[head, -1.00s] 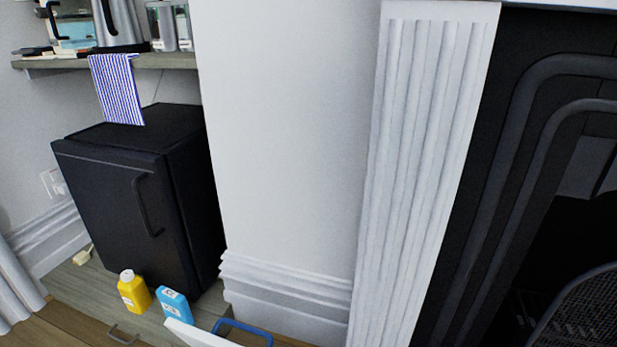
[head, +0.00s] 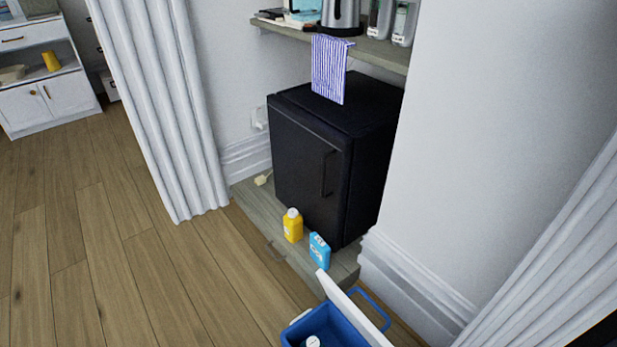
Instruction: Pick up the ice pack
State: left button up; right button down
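A light-blue flat pack with a white label, which looks like the ice pack (head: 319,251), stands upright on the low wooden platform (head: 259,217) in front of the black mini fridge (head: 318,165). A yellow bottle with a white cap (head: 292,226) stands just left of it. A blue cooler (head: 340,327) with its white lid (head: 345,303) open sits on the floor at the bottom edge, partly cut off. A white-capped item (head: 312,342) shows inside it. Neither of my grippers is in the head view.
A shelf above the fridge holds a kettle (head: 340,14), jars (head: 392,20) and a striped cloth (head: 329,68). A white curtain (head: 160,110) hangs left of the fridge. The wooden floor (head: 130,255) is clear at left. A white cabinet (head: 45,88) stands far left.

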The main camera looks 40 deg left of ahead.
aim_at(319, 252)
jog(key=u, duration=1)
jog(key=k+j+z, duration=0.15)
jog(key=j, duration=0.4)
jog(key=j+z, duration=0.1)
jog(key=j, duration=0.45)
jog(key=i+j+z, duration=0.2)
jog(key=j, duration=0.2)
jog(key=j+z, duration=0.15)
jog(key=j, duration=0.2)
jog(key=i+j+z, duration=0.2)
jog(key=j, duration=0.25)
jog(key=j+z, duration=0.15)
jog(key=j, duration=0.25)
jog(key=i+j+z, duration=0.3)
jog(key=i+j, duration=0.2)
jog(key=i+j+z, duration=0.3)
jog(key=i+j, duration=0.25)
jog(key=j, duration=0.1)
